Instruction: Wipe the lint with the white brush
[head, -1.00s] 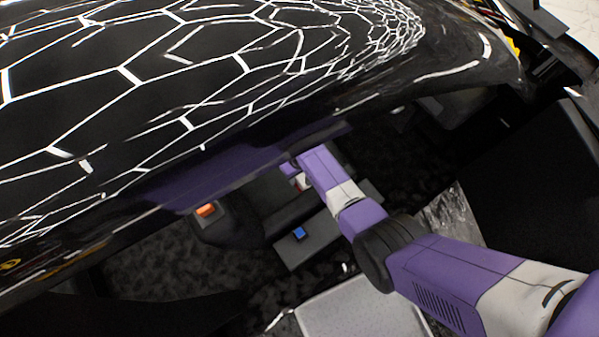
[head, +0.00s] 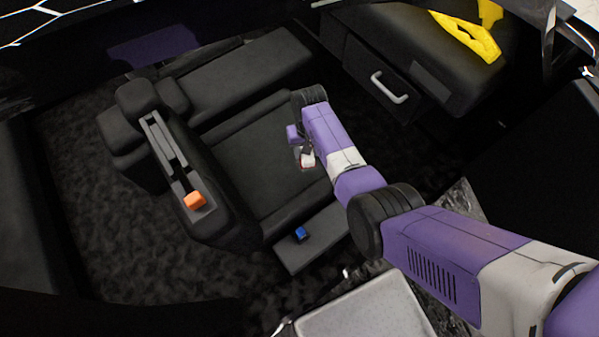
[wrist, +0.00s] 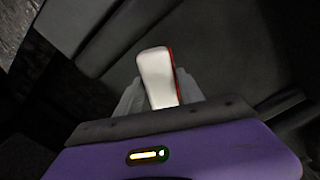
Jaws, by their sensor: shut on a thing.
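My gripper (wrist: 157,95) is shut on a white brush (wrist: 156,78) with a red edge, held between its fingers in the wrist view. In the head view the white brush (head: 307,159) shows small below my wrist, over the black car seat (head: 265,150). I cannot tell whether the brush touches the seat or hangs above it. Its underside is hidden. I cannot make out any lint in either view.
A console (head: 165,155) with an orange block (head: 195,200) stands left of the seat. A blue block (head: 302,233) sits on a grey ledge (head: 325,238) in front. A drawer handle (head: 390,88) and yellow gloves (head: 468,38) are at upper right. A light grey panel (head: 365,312) is nearest.

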